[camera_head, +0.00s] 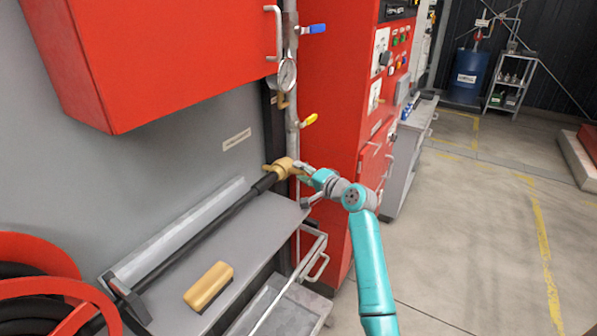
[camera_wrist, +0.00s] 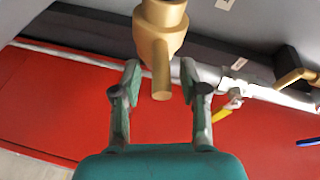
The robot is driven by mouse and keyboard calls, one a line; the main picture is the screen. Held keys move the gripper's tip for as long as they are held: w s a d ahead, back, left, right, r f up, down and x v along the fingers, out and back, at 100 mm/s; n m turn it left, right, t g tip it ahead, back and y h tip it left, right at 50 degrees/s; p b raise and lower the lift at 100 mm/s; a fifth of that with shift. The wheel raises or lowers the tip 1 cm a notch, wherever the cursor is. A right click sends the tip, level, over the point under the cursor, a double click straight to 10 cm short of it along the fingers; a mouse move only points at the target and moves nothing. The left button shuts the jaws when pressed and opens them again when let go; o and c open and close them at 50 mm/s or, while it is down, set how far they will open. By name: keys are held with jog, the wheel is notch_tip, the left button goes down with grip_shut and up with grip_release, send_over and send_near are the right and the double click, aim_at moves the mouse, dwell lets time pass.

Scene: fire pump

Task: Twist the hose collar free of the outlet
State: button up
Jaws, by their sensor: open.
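The brass hose collar (camera_head: 283,167) sits at the wall end of the black hose (camera_head: 215,226), beside the vertical pipe. In the wrist view the collar (camera_wrist: 160,14) is at top centre, with a brass lug (camera_wrist: 161,75) pointing down from it. My gripper (camera_head: 301,170) is at the collar from the right. In the wrist view my gripper (camera_wrist: 160,86) is open, one finger on each side of the lug, with gaps visible on both sides. The outlet behind the collar is not clearly distinguishable.
A grey bench (camera_head: 254,235) holds a yellow-and-brown block (camera_head: 208,287). A vertical pipe (camera_head: 292,110) carries a yellow-handled valve (camera_head: 309,120), a gauge (camera_head: 287,75) and a blue-handled valve (camera_head: 313,29). A red cabinet (camera_head: 340,95) stands behind my gripper. Open floor (camera_head: 470,230) lies right.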

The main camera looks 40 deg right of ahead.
jog(key=s+r, duration=0.1)
jog(key=s, duration=0.9)
jog(key=shift+d, duration=0.2)
jog(key=shift+r, duration=0.1)
